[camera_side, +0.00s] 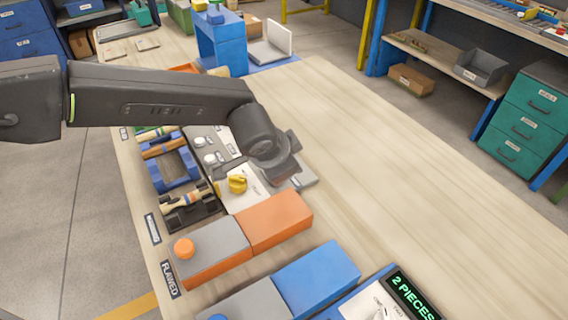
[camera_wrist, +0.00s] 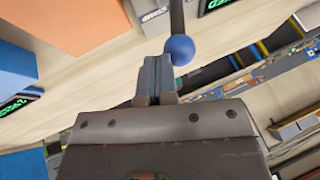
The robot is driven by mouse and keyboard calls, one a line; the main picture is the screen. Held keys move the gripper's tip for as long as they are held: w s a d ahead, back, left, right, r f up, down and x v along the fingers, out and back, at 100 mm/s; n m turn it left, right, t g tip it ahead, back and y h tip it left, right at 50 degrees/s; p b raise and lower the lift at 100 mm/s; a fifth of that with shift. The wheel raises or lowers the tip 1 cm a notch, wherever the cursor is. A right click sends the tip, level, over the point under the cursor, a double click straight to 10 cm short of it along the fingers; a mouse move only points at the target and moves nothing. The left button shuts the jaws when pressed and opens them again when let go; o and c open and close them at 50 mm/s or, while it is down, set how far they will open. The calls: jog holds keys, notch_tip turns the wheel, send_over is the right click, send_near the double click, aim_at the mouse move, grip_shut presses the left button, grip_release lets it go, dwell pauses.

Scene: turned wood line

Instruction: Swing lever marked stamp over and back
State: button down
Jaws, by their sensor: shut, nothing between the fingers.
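The lever shows in the wrist view as a dark rod (camera_wrist: 177,17) with a blue ball (camera_wrist: 180,49) at its end. A label plate reading STAMP (camera_wrist: 155,13) is beside the rod, at the top edge. My gripper (camera_wrist: 157,62) is shut and empty, its fingertips just left of the blue ball. I cannot tell whether they touch it.
A yellow knob (camera_side: 237,184) on a pale panel is close to my gripper. Orange-and-grey (camera_side: 273,220) and blue (camera_side: 316,277) boxes stand toward the front. Blue racks with turned wood (camera_side: 174,168) are to the left. The bench's right side (camera_side: 400,180) is clear.

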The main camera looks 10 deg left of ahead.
jog(key=w+a+r+n+g+h, duration=0.1)
jog(key=w+a+g+h, duration=0.3)
jog(key=w+a+g, duration=0.1)
jog(key=shift+w+a+r+n+h, duration=0.25)
jog(key=shift+w+a+n+h, duration=0.15)
jog(key=shift+w+a, duration=0.05)
jog(key=shift+r, duration=0.85)
jog(key=s+d+v, duration=0.1)
jog(key=v, duration=1.1)
jog(key=shift+r, duration=0.65)
